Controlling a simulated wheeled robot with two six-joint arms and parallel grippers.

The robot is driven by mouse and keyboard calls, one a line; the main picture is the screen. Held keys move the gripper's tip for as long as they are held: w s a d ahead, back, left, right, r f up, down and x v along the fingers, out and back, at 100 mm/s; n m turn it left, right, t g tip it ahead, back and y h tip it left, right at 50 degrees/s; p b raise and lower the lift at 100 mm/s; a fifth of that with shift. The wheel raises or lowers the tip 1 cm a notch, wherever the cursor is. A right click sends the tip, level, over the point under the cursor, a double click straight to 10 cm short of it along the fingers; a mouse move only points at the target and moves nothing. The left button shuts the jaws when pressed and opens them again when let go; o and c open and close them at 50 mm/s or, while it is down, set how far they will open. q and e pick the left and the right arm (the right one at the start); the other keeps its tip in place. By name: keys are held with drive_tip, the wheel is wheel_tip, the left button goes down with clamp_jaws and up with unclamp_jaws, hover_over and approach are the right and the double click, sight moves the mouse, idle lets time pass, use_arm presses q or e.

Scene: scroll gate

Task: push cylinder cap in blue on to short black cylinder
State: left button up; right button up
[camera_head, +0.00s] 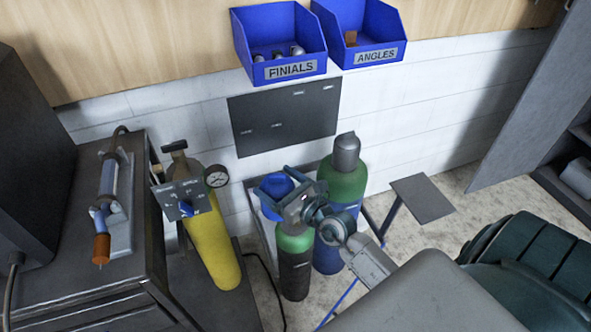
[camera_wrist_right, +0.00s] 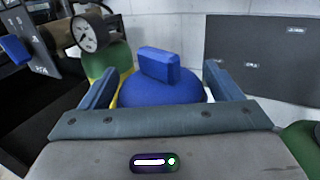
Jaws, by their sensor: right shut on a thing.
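The blue cylinder cap (camera_head: 275,186) is a rounded dome with an upright tab on top. It fills the middle of the right wrist view (camera_wrist_right: 165,88). My right gripper (camera_head: 280,192) is shut on it, with one finger on each side in the right wrist view (camera_wrist_right: 160,90). The short black cylinder (camera_head: 294,276) with a green shoulder stands upright just below the gripper in the head view. The gripper hides the cylinder's top, so I cannot tell whether the cap touches it. My left gripper is not in view.
A taller blue cylinder (camera_head: 327,255) with a green shoulder and grey cap stands close at right. A yellow cylinder (camera_head: 212,245) with a gauge (camera_head: 216,176) stands at left, beside a dark cabinet (camera_head: 85,265). Blue bins (camera_head: 265,69) hang on the wall behind.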

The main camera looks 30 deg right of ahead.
drive_tip(key=w+d+f+b, duration=0.1)
drive_tip(key=w+d+b, duration=0.1)
drive_tip(key=w+d, duration=0.45)
use_arm(q)
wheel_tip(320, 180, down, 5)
drive_tip(key=b, duration=0.3)
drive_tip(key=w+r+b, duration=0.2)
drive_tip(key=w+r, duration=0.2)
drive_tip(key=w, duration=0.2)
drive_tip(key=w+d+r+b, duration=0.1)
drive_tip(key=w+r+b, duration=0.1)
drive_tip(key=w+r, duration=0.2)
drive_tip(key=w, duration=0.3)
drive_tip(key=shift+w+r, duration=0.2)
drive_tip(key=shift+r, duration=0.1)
use_arm(e)
wheel_tip(320, 180, down, 7)
drive_tip(key=s+d, duration=0.1)
drive_tip(key=shift+s+d, duration=0.35)
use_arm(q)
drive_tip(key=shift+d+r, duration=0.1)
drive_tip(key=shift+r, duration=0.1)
use_arm(e)
drive_tip(key=shift+s, duration=0.1)
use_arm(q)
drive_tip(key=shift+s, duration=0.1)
